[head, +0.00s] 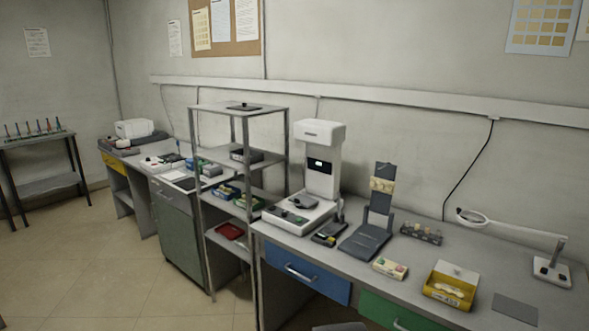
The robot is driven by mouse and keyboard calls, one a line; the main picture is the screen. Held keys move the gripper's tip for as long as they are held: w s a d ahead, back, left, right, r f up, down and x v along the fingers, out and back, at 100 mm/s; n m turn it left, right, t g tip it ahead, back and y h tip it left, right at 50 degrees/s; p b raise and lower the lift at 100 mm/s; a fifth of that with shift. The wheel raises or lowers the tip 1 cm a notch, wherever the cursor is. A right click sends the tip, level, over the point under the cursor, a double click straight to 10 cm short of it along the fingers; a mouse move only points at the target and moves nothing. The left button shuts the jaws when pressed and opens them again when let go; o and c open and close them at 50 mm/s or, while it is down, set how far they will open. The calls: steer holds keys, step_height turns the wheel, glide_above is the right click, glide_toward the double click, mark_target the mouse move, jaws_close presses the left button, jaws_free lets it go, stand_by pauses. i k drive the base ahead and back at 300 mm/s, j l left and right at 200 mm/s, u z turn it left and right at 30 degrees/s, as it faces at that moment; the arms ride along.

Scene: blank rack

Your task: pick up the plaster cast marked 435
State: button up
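I cannot make out a plaster cast marked 435; no number is legible at this size. Small pale pieces show in an open yellow box (449,292) on the right bench, too small to identify. A small pale box (390,268) with coloured bits on top lies left of it. A dark stand (365,243) holds a beige piece (382,185) upright. My gripper is not in view.
A grey bench (490,262) carries a white scanner-like machine (319,165) and a magnifier lamp (551,270). A metal shelf rack (239,172) with several trays stands left of it. A further bench (150,165) runs behind. Floor (110,270) at front left is clear.

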mark_target(388, 268)
steer(key=i+l+u, duration=0.1)
steer(key=l, duration=0.25)
steer(key=i+l+u, duration=0.1)
steer(key=i+l, duration=0.35)
steer(key=l, duration=0.25)
steer(key=i+l+u, duration=0.15)
steer(key=l, duration=0.2)
steer(key=i+l+u, duration=0.1)
steer(key=l, duration=0.3)
steer(key=i, duration=0.1)
